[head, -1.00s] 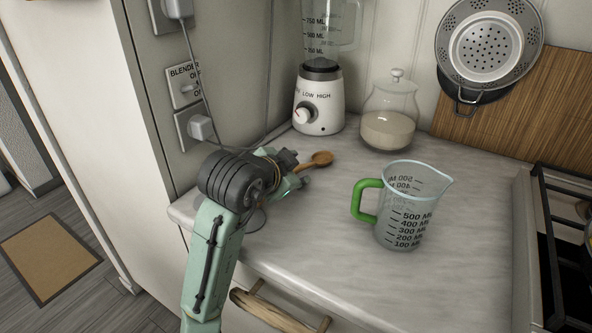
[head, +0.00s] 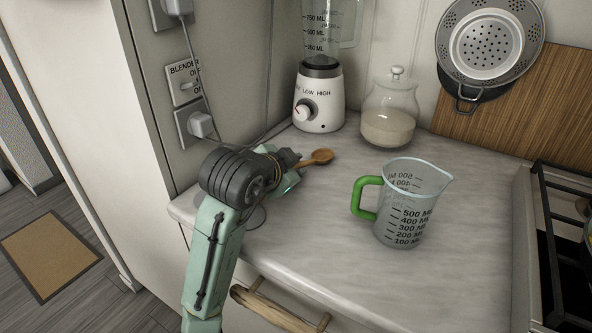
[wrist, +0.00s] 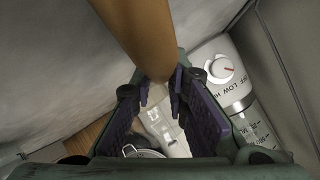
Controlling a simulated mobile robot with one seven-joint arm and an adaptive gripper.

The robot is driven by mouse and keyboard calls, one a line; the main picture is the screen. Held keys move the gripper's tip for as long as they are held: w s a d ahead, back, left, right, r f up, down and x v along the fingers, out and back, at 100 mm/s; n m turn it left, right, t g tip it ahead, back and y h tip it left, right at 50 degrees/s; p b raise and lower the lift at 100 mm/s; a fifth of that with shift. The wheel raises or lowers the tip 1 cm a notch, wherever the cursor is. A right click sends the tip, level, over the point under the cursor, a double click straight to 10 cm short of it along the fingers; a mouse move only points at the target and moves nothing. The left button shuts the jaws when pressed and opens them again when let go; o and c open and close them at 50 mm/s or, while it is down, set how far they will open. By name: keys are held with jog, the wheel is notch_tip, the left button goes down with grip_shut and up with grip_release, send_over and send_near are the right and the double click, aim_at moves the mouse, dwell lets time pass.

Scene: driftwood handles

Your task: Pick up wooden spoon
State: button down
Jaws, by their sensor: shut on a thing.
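The wooden spoon (head: 321,156) shows in the head view with its bowl sticking out to the right of my gripper (head: 291,160). My gripper is at the left part of the counter, and its fingers are shut on the spoon. In the wrist view the spoon's brown wood (wrist: 140,35) runs from the top edge down to between the finger pads of my gripper (wrist: 160,95). The rest of the spoon is hidden by my gripper in the head view. I cannot tell whether the spoon touches the counter.
A measuring cup with a green handle (head: 405,205) stands right of my gripper. A blender (head: 320,105) and a glass jar (head: 389,115) stand behind. A cord hangs along the wall at the left. The counter (head: 310,235) is clear in front, and a stove (head: 560,240) is at the right.

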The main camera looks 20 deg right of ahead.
jog(key=shift+r, duration=0.15)
jog(key=shift+r, duration=0.5)
jog(key=shift+s+a+r+b, duration=0.2)
jog(key=shift+a+r+b, duration=0.1)
jog(key=shift+r, duration=0.25)
jog(key=shift+s+a+r+b, duration=0.15)
jog(key=shift+a+r+b, duration=0.1)
jog(key=shift+r, duration=0.3)
jog(key=s+a, duration=0.3)
jog(key=a, duration=0.1)
jog(key=s+a+r+b, duration=0.1)
jog(key=s+a, duration=0.5)
jog(key=a, duration=0.1)
jog(key=shift+s+a+r+b, duration=0.1)
jog(key=shift+a+r+b, duration=0.2)
jog(key=shift+b, duration=0.1)
jog(key=shift+d, duration=0.1)
